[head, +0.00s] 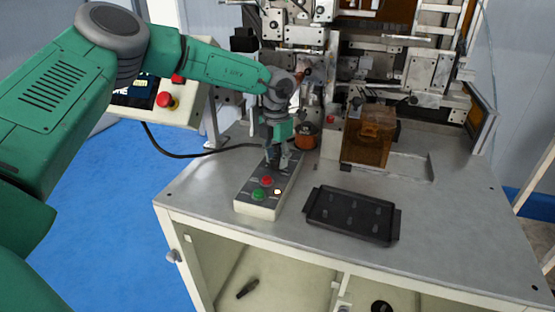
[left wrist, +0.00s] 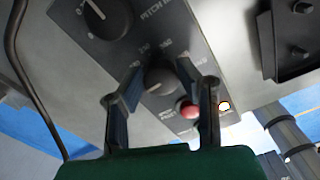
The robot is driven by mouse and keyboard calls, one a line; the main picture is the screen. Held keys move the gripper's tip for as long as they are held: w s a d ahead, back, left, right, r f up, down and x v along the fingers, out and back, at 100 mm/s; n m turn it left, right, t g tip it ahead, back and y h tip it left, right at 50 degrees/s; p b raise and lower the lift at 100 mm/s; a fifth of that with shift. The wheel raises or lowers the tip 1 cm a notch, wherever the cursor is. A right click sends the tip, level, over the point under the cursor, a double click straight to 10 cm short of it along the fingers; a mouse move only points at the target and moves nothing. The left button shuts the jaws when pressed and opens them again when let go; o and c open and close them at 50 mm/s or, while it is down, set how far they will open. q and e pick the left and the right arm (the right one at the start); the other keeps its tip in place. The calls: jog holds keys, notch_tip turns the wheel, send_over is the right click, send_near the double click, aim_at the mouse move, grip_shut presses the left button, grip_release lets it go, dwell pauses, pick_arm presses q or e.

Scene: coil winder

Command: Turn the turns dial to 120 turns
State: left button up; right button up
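The control box (head: 262,207) sits on the bench top, with a red and a green button and a lit lamp at its near end. In the left wrist view a dark round dial (left wrist: 161,79) sits on its panel, with printed numbers around it and a white pointer line toward the picture's lower left. My left gripper (head: 278,166) is over the box and hides the dial in the head view. Its two fingers (left wrist: 158,77) are apart, one on each side of the dial; I cannot tell whether they touch it. My right gripper is not in view.
A second dial (left wrist: 108,16), marked for pitch, is on the same panel. The red button (left wrist: 188,109) is close beside the right finger. A black tray (head: 352,215) lies right of the box. The winding machine (head: 370,85) stands behind. The bench's right part is clear.

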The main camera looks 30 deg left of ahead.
pick_arm(q)
jog(key=shift+s+a+f, duration=0.2)
jog(key=shift+a+f, duration=0.05)
jog(key=shift+a, duration=0.15)
jog(key=shift+d+m, duration=0.3)
jog(key=shift+d, duration=0.2)
jog(key=shift+s+a+m+p, duration=0.1)
jog(key=shift+a+m+p, duration=0.2)
jog(key=shift+m+p, duration=0.25)
jog(key=shift+d+m+p, duration=0.2)
jog(key=shift+m+p, duration=0.65)
jog(key=shift+m, duration=0.4)
jog(key=shift+a+m+p, duration=0.1)
jog(key=shift+m+p, duration=0.3)
jog(key=shift+m, duration=1.6)
grip_shut()
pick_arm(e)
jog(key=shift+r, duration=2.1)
pick_arm(q)
jog(key=shift+m+p, duration=0.35)
jog(key=shift+m, duration=0.05)
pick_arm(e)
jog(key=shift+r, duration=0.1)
